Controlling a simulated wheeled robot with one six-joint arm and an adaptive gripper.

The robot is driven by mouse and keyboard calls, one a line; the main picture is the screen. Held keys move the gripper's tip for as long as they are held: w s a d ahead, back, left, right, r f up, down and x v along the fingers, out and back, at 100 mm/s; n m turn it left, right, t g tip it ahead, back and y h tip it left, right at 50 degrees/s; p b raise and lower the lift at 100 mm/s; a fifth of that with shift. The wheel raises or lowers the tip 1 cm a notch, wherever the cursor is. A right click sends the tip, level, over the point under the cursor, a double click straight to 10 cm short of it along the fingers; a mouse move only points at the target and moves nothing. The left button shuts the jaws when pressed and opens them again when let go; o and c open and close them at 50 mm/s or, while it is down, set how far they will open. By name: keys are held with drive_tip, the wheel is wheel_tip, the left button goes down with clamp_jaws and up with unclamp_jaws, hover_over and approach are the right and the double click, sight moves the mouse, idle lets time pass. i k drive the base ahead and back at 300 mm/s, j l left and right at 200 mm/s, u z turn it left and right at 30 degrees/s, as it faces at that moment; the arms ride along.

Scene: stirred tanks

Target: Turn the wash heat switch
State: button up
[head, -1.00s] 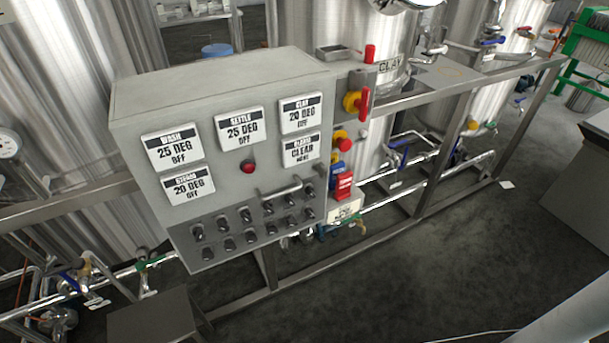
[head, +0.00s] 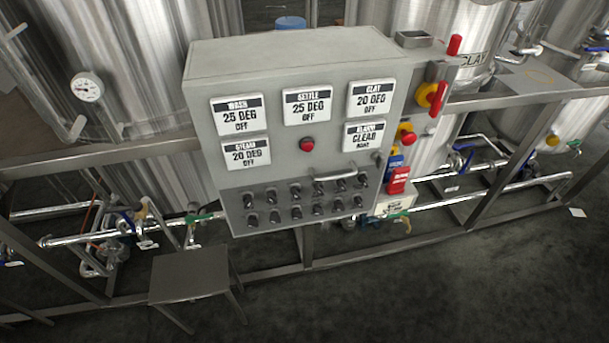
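A grey control box (head: 290,62) stands in the middle of the head view. Its wash display (head: 239,115) at the upper left reads 25 DEG, OFF. Two rows of small dark switches run along the darker lower panel (head: 286,226). Their labels are too small to read, so I cannot tell which one is the wash heat switch. The leftmost upper switch (head: 247,200) is in plain view. My gripper is not in view.
A red button (head: 307,144) sits mid-panel below the settle display (head: 308,106). A red-and-yellow rotary handle (head: 433,96) sticks out at the box's right. A low metal stool (head: 190,273) stands in front at the lower left. The dark floor (head: 420,290) in front is clear.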

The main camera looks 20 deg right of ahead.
sight(252, 221)
drive_tip(key=k+j, duration=0.1)
drive_tip(key=j, duration=0.25)
drive_tip(key=k+j+z, duration=0.15)
drive_tip(key=j, duration=0.55)
drive_tip(key=k+j+z, duration=0.15)
drive_tip(key=j, duration=0.2)
